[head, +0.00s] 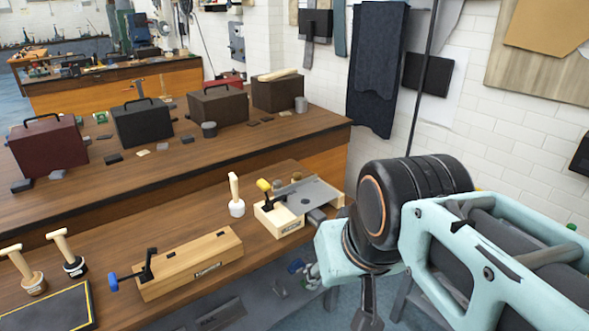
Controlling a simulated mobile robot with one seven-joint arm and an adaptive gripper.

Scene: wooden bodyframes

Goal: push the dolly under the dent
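A flat grey metal panel (312,194) lies over a light wooden block (277,222) near the front right edge of the bench. A small dark hole or mark shows on the panel; I cannot tell if it is the dent. A small dark grey block (317,214) shows at the panel's near right edge, close to my arm; it may be the dolly, but I cannot be sure. My arm comes in from the right, and its pale green wrist is just right of the wooden block. My gripper's fingers cannot be clearly made out, so its opening and contact are unclear.
A clamp with a yellow knob (264,186) stands on the block. A long wooden block (190,262) with a blue-knobbed clamp lies farther left. Several toolboxes stand on the bench (180,168) behind. Bare wood lies between the blocks.

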